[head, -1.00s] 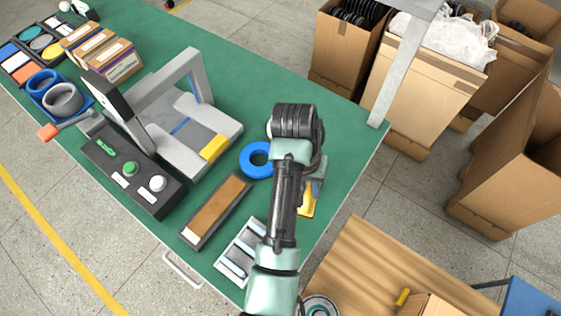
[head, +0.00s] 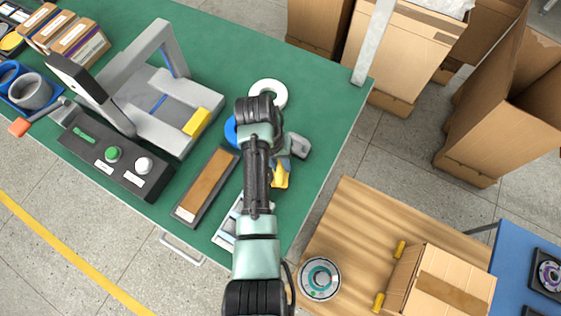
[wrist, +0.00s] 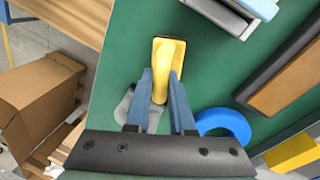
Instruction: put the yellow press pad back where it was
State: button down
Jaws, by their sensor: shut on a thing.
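In the head view the yellow piece (head: 280,177) shows beside my arm, near the right side of the green bench; my arm hides most of the gripper. I cannot tell whether it touches the bench. The grey press frame (head: 150,100) stands to the left, with a yellow block (head: 197,121) at its front right corner.
A blue ring (head: 230,131) and white ring (head: 280,92) lie near my arm, with a grey piece (head: 298,145) beside it. A brown-topped bar (head: 205,186) and grey slotted tray (head: 229,222) lie left of it. A wooden table (head: 350,225) adjoins the bench.

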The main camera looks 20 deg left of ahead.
jog(key=shift+f, duration=0.2)
jog(key=c, duration=0.8)
grip_release()
jog(key=shift+r, duration=0.2)
jog(key=shift+s+a+r+p, duration=0.1)
jog(key=shift+a+r+p, duration=0.25)
jog(key=shift+r, duration=1.65)
jog(key=shift+s+a+r+p, duration=0.15)
jog(key=shift+a+r, duration=0.25)
jog(key=shift+r, duration=1.55)
jog(key=shift+w+a+r+p, duration=0.1)
jog(key=shift+a+r+p, duration=0.3)
jog(key=shift+r, duration=1.6)
